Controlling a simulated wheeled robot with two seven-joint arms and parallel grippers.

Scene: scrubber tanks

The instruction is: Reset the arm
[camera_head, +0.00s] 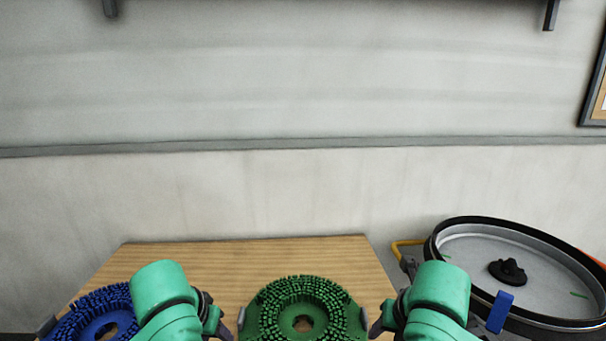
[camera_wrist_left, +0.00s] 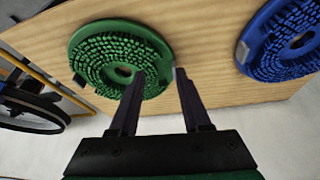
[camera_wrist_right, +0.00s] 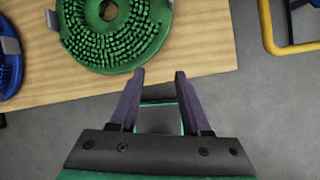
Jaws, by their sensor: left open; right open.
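My left arm comes in at the bottom of the head view, and its gripper (camera_head: 226,330) is beside the green round brush. In the left wrist view the left gripper (camera_wrist_left: 158,75) is open, its fingers apart with nothing held, and one fingertip overlaps the edge of the green brush (camera_wrist_left: 121,60). My right gripper (camera_head: 378,327) is on the other side of the green brush in the head view. In the right wrist view the right gripper (camera_wrist_right: 160,75) is open and empty, with its tips near the table edge below the green brush.
A wooden table (camera_head: 240,255) bears the green brush (camera_head: 302,312) and a blue round brush (camera_head: 95,318). A scrubber tank with a black rim (camera_head: 470,222) stands at the right, with a yellow tube (camera_head: 400,243) beside it. A pale wall (camera_head: 300,190) rises behind the table.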

